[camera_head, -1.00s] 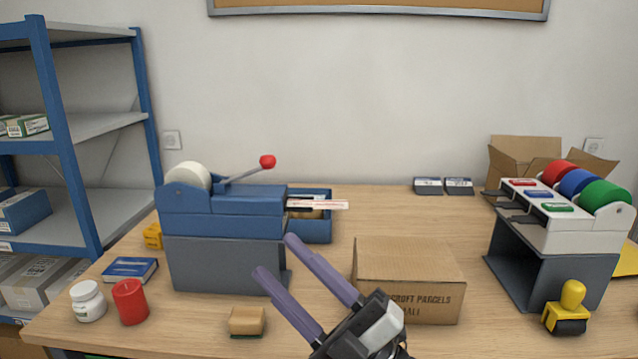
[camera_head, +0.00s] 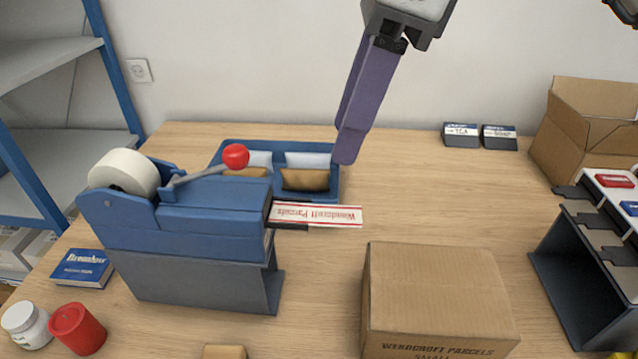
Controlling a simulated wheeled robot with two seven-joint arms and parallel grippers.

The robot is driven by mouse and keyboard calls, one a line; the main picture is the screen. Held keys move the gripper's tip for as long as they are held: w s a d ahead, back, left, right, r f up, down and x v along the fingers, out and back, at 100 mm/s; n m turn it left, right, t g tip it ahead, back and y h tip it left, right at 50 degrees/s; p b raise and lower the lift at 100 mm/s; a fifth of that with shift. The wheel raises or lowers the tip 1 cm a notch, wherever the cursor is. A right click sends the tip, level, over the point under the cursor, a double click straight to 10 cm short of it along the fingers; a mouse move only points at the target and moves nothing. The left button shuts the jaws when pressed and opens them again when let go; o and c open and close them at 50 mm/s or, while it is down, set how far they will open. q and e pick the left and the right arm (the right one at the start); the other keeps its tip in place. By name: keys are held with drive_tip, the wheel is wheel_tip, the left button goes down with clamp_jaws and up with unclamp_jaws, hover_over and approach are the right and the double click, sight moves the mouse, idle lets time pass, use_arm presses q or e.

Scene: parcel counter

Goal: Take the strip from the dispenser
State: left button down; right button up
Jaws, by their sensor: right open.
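The strip (camera_head: 330,214) is white with red print. It sticks out to the right from the front of the blue dispenser (camera_head: 200,225). The dispenser stands on a grey base and has a white roll and a lever with a red knob (camera_head: 235,156). My right gripper (camera_head: 346,150) comes in from the top, with purple fingers pointing down. It is open and empty, above and apart from the strip. From this angle one finger largely covers the other.
A closed cardboard box (camera_head: 430,290) stands right of the dispenser, below the strip in the picture. A blue tray (camera_head: 336,190) with several packets lies behind the strip.

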drive_tip(key=b, duration=0.6)
hover_over(333, 215)
drive_tip(key=d, duration=0.2)
drive_tip(key=x, duration=0.4)
drive_tip(key=d+x, duration=0.1)
drive_tip(key=x, duration=0.1)
drive_tip(key=shift+w+d+f, duration=0.1)
drive_tip(key=shift+f, duration=0.2)
drive_tip(key=b+x, duration=0.2)
drive_tip(key=x, duration=0.1)
drive_tip(key=shift+d+f+b, duration=0.1)
drive_tip(key=shift+f+b, duration=0.25)
drive_tip(key=shift+b+x, duration=0.35)
drive_tip(key=shift+x, duration=0.45)
drive_tip(key=c, duration=0.5)
